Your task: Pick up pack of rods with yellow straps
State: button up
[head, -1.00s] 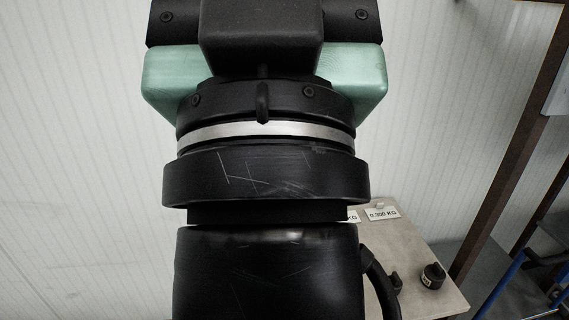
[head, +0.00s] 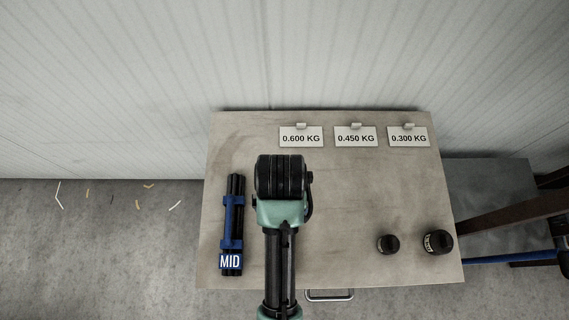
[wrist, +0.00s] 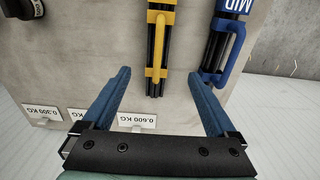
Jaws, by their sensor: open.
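The pack of black rods with a yellow strap and handle (wrist: 160,45) lies on the table in the wrist view. Its near end shows between the fingertips of my gripper (wrist: 158,74). My gripper is open, with a blue finger on each side and nothing held. I cannot tell the height of the fingers above the table. In the head view my arm hides the yellow-strapped pack and the fingers.
A blue-strapped rod pack marked MID (head: 231,225) lies close beside, near the right finger in the wrist view. Weight signs (head: 301,137) line the table's back edge. Two black weights (head: 438,242) stand at the table's (head: 350,200) right.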

jog(key=f, duration=0.4)
jog(key=s+f, duration=0.1)
jog(key=f, duration=0.2)
jog(key=shift+w+d+f, duration=0.1)
jog(key=shift+w+f, duration=0.1)
jog(key=shift+f, duration=1.35)
jog(key=shift+w+d+f, duration=0.1)
jog(key=shift+w+f, duration=0.05)
jog(key=shift+f, duration=1.35)
jog(key=shift+r, duration=0.1)
grip_shut()
